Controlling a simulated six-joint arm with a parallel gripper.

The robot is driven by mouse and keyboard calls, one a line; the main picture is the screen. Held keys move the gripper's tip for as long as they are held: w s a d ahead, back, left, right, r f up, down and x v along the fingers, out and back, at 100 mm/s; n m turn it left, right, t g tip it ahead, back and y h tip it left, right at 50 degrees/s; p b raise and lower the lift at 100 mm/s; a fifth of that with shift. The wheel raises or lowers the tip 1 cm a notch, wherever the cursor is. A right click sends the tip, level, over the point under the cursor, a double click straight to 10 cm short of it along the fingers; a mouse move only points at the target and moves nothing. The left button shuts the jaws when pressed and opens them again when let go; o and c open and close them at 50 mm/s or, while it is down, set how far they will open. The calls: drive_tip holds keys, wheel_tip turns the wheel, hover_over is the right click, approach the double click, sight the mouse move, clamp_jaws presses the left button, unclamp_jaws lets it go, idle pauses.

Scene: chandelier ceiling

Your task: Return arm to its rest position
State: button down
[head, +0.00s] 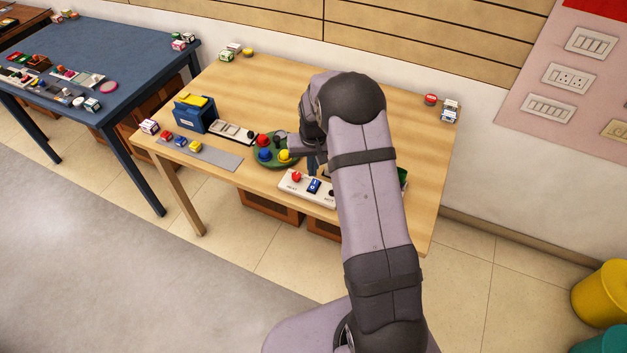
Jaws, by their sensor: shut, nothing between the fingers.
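My arm reaches up from the bottom of the head view and bends over the wooden table (390,95). My gripper (313,165) points down over the table, near the green round plate and the white panel, and is partly hidden by my own arm. It is shut and I see nothing held in it. I cannot tell its exact height over the table.
The green plate (283,139) carries red, blue and yellow pieces. A white panel (325,199) with a red knob stands at the front edge. A blue box (194,115) and grey strip (216,156) lie left. The table's right side is mostly clear.

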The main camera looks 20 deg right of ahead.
drive_tip(key=shift+r, duration=0.55)
drive_tip(key=s+a+f+n+g, duration=0.1)
drive_tip(key=s+a+f+g, duration=0.1)
drive_tip(key=s, duration=0.7)
drive_tip(key=s+a+f+g, duration=0.1)
drive_tip(key=s+g, duration=0.1)
drive_tip(key=s, duration=0.7)
drive_tip(key=s+a+r+n, duration=0.1)
drive_tip(key=s+a+r, duration=0.1)
drive_tip(key=s+r, duration=0.35)
drive_tip(key=s+a+r, duration=0.2)
drive_tip(key=s+r, duration=0.1)
drive_tip(key=s, duration=0.5)
drive_tip(key=w+a+r+n+t, duration=0.1)
drive_tip(key=w+a+r+t, duration=0.15)
drive_tip(key=r, duration=0.25)
wheel_tip(320, 180, down, 26)
drive_tip(key=b, duration=2.5)
drive_tip(key=shift+w+d+r, duration=0.2)
drive_tip(key=shift+w+d, duration=0.05)
drive_tip(key=shift+d, duration=0.2)
